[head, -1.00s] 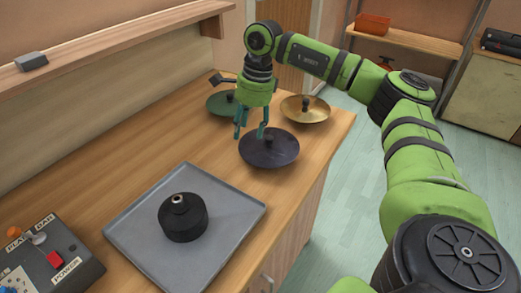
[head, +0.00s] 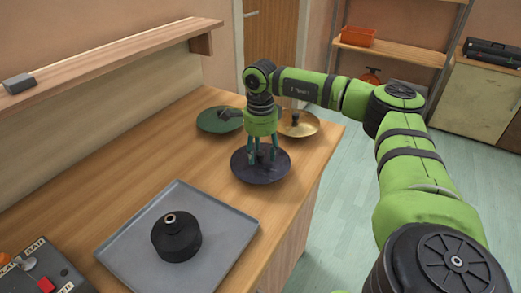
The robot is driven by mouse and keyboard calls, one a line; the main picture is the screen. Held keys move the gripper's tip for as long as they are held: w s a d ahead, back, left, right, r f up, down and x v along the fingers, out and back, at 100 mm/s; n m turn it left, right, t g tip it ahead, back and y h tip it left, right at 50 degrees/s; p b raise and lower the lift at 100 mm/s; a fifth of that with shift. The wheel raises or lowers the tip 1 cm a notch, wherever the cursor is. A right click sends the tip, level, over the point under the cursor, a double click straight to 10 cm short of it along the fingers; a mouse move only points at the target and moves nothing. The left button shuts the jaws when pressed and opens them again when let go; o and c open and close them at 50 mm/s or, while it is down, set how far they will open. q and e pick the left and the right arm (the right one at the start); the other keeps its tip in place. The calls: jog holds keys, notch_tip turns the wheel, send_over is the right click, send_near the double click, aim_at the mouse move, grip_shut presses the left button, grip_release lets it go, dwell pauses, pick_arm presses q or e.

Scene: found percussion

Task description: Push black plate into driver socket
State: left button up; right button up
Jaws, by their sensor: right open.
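The black plate (head: 262,176) is a dark round disc lying flat on the wooden counter, with a small knob at its middle. My right gripper (head: 263,160) points straight down over it, its teal fingers open on either side of the knob. Whether the fingers touch the knob cannot be told. The driver (head: 177,237) is a black cylinder with a small light-rimmed socket (head: 170,217) on top. It stands on a grey tray (head: 222,213) nearer to me. My left gripper is out of view.
A green plate (head: 219,120) and a brass plate (head: 299,123) lie behind the black plate. A control box with a red button (head: 46,285) is at lower left. A wooden shelf (head: 120,60) runs along the wall. The counter left of the black plate is clear.

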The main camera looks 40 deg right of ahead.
grip_shut()
jog(key=shift+r, duration=0.1)
